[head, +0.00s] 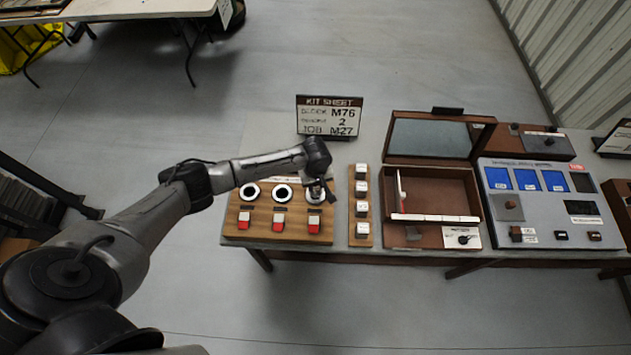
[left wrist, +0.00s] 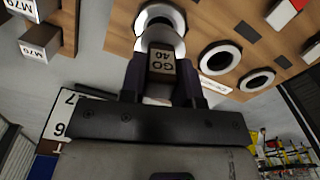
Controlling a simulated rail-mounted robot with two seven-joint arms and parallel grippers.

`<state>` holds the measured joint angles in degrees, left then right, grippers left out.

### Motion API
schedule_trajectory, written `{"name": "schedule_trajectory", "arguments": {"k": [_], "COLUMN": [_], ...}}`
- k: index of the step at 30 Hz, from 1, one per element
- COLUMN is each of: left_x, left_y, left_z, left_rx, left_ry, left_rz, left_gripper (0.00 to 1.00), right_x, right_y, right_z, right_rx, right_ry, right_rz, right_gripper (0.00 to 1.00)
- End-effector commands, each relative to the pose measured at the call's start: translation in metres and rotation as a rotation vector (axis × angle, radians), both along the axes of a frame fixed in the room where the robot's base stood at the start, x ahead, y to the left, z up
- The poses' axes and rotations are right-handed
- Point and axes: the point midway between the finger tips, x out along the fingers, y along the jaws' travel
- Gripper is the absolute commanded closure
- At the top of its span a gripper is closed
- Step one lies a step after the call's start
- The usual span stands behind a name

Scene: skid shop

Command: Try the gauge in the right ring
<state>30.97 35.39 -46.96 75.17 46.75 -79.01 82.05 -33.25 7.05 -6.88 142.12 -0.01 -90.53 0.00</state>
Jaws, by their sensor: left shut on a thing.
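A wooden board (head: 262,228) carries three pale rings with dark holes: the left ring (head: 250,191), the middle ring (head: 283,193) and the right ring (head: 313,199). My left gripper (head: 318,184) is over the right ring and partly hides it. In the left wrist view my left gripper (left wrist: 160,88) is shut on a gauge (left wrist: 162,66) with a dark block marked "GO 40". The gauge overlaps the ring (left wrist: 158,14) behind it; I cannot tell whether its end is inside the hole. My right gripper is not in view.
Several red-and-white blocks (head: 278,222) sit along the board's front. To the right are a narrow rack of white-topped blocks (head: 361,190), an open brown case (head: 432,187) and a grey panel with blue screens (head: 540,205). A kit sheet sign (head: 330,117) stands behind.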

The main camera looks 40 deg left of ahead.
Motion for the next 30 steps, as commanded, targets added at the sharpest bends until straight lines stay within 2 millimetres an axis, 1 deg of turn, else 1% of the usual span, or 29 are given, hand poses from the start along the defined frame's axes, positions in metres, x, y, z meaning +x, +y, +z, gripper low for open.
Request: {"name": "schedule_trajectory", "arguments": {"k": [20, 30], "left_x": [0.0003, -0.0001], "left_y": [0.0003, 0.0004], "left_z": [0.0004, -0.0021], "left_rx": [0.000, 0.000], "left_ry": [0.000, 0.000], "left_rz": [0.001, 0.000], "left_gripper": [1.00, 1.00], "right_x": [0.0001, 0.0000], "right_y": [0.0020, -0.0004], "right_z": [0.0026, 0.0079], "right_rx": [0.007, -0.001], "right_ry": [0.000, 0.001], "right_rz": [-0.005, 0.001], "right_gripper": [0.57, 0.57]}}
